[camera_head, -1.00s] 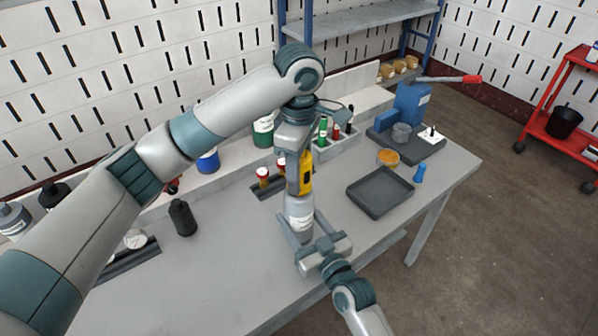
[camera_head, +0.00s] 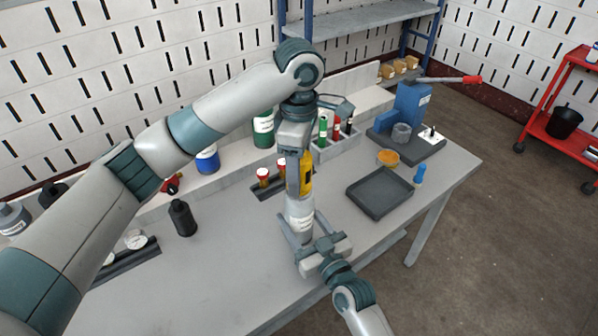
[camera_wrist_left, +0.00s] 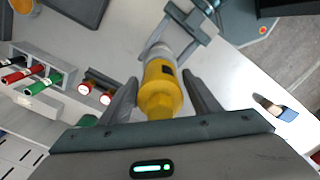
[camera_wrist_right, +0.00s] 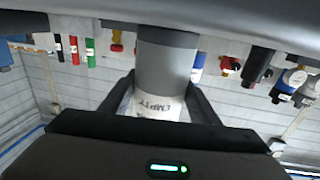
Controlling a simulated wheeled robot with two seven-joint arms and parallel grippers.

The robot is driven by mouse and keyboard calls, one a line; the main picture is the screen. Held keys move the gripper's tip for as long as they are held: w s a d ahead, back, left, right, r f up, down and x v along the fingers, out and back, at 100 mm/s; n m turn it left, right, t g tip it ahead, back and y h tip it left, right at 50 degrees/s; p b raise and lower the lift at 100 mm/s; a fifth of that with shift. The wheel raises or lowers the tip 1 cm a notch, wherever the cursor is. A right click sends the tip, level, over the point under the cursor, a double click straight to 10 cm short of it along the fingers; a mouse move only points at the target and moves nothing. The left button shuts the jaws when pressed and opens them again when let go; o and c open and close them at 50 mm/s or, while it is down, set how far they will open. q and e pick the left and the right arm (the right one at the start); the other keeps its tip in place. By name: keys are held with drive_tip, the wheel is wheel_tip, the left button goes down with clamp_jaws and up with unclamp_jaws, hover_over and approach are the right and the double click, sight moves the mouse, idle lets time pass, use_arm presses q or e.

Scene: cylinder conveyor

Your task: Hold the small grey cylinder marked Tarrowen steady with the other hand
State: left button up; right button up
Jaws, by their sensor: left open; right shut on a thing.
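A small grey cylinder (camera_head: 299,208) with a white label and a yellow top part (camera_head: 306,174) stands upright over the table's front part. My right gripper (camera_head: 302,236) is shut around its lower, labelled part. In the right wrist view, the grey cylinder (camera_wrist_right: 166,65) sits between the fingers; the label seems to read "EMPTY", and I cannot make out Tarrowen. My left gripper (camera_head: 293,186) points down from above, open. In the left wrist view, its fingers are on either side of the yellow top (camera_wrist_left: 160,88), apparently with gaps. The cylinder's underside is hidden.
A dark tray (camera_head: 379,193) lies to the right on the grey table (camera_head: 225,275). A black bottle (camera_head: 182,218) stands to the left. Behind are red-capped vials (camera_head: 263,177), a rack of coloured tubes (camera_head: 338,148) and a blue press (camera_head: 408,108).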

use_arm(q)
drive_tip(key=shift+r, duration=0.85)
drive_tip(key=m, duration=0.6)
drive_tip(key=shift+m, duration=0.6)
drive_tip(key=m, duration=0.4)
drive_tip(key=shift+m, duration=0.4)
